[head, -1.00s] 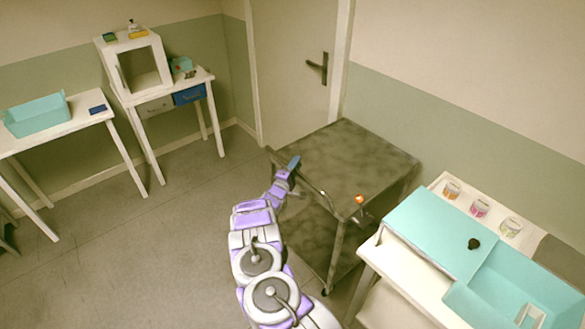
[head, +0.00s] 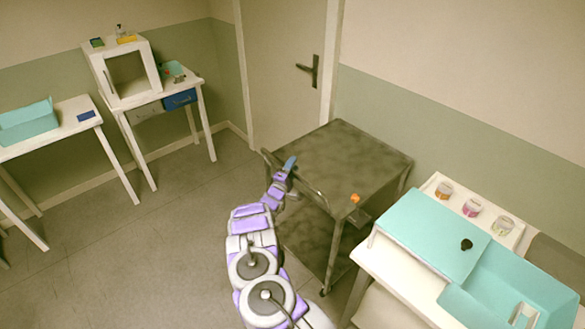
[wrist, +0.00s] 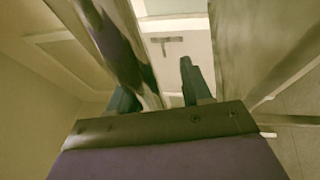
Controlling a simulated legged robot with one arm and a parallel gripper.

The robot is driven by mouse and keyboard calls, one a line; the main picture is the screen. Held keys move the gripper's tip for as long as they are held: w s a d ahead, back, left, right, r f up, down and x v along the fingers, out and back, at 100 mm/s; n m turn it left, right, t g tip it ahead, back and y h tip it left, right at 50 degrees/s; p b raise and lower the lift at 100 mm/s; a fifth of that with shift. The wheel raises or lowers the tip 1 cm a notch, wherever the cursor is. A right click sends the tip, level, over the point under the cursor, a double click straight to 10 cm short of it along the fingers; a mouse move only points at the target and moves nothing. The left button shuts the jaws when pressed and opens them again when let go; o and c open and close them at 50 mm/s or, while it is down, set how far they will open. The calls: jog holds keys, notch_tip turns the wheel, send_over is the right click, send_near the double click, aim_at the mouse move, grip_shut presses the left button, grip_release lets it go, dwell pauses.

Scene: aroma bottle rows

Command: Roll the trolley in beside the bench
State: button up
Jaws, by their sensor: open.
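The trolley (head: 345,160) is a dark mottled metal cart with a flat top, a lower shelf and a handle rail along its near left side. It stands left of and beyond the bench (head: 368,262), with a narrow gap to its near end. My gripper (head: 290,163) is at the trolley's left corner, by the handle end. In the wrist view, a metal bar (wrist: 128,45) runs down between the two dark fingers of my gripper (wrist: 158,90), which are open. Whether a finger touches the bar is unclear.
A closed door (head: 285,60) is behind. Two white tables stand at left; the floor (head: 150,240) before them is clear.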

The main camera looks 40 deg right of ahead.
jog(key=shift+a, duration=0.15)
jog(key=p+v, duration=0.1)
jog(key=v, duration=1.6)
jog(key=shift+f, duration=0.1)
